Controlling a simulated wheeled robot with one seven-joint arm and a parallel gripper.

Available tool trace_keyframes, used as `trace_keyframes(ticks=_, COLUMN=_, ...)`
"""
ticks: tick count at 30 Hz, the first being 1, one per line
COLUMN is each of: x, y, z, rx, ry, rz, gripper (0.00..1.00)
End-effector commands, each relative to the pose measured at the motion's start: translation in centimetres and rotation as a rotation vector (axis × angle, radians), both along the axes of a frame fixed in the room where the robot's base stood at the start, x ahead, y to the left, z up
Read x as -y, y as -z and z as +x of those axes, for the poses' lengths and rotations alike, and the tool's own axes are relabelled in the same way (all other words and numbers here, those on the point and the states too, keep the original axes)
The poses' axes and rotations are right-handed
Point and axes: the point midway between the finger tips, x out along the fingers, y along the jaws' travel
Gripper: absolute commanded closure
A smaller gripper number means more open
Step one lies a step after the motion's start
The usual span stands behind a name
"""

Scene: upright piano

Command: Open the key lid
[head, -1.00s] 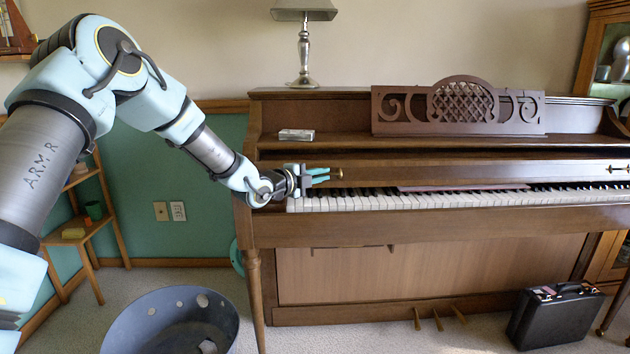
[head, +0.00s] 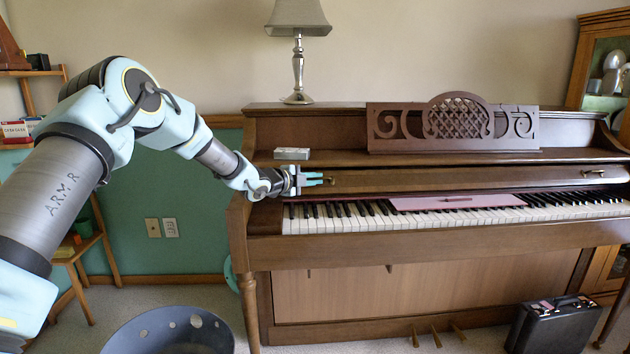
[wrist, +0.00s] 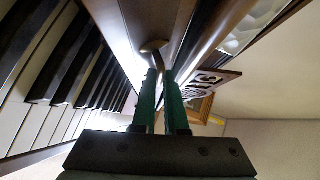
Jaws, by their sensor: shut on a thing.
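The key lid (head: 450,183) is a long brown wooden panel above the keys of the upright piano (head: 420,275). It has a small brass knob (head: 331,181) near its left end and another brass knob (head: 593,173) near its right end. My gripper (head: 322,179) is at the left knob, its fingers level and pointing right. In the wrist view the green fingers (wrist: 161,75) are closed around the knob's stem, and its rounded head (wrist: 153,45) shows past the tips. Below the lid the white and black keys (head: 350,222) are exposed along the whole width.
A pink flat item (head: 455,202) lies on the keys. A small silvery box (head: 292,153) and a lamp (head: 298,60) stand on the piano's left. A carved music stand (head: 455,128) rises behind. A bin (head: 170,330) and a black case (head: 555,324) are on the floor.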

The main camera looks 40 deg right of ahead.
Motion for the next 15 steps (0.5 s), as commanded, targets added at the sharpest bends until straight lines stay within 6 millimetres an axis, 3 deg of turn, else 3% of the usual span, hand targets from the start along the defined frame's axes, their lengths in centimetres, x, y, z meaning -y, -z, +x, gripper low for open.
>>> trace_keyframes(ticks=3, x=0.05, y=-0.42, z=0.05, rx=0.002, ry=0.0, rz=-0.007, gripper=1.0)
trace_keyframes(ticks=4, x=0.05, y=-0.43, z=0.05, rx=0.002, ry=0.0, rz=-0.007, gripper=0.89)
trace_keyframes(ticks=11, x=0.03, y=-0.29, z=0.01, rx=0.001, ry=0.0, rz=-0.005, gripper=0.63)
trace_keyframes(ticks=15, x=0.03, y=-0.22, z=0.0, rx=0.001, ry=0.0, rz=-0.004, gripper=0.6)
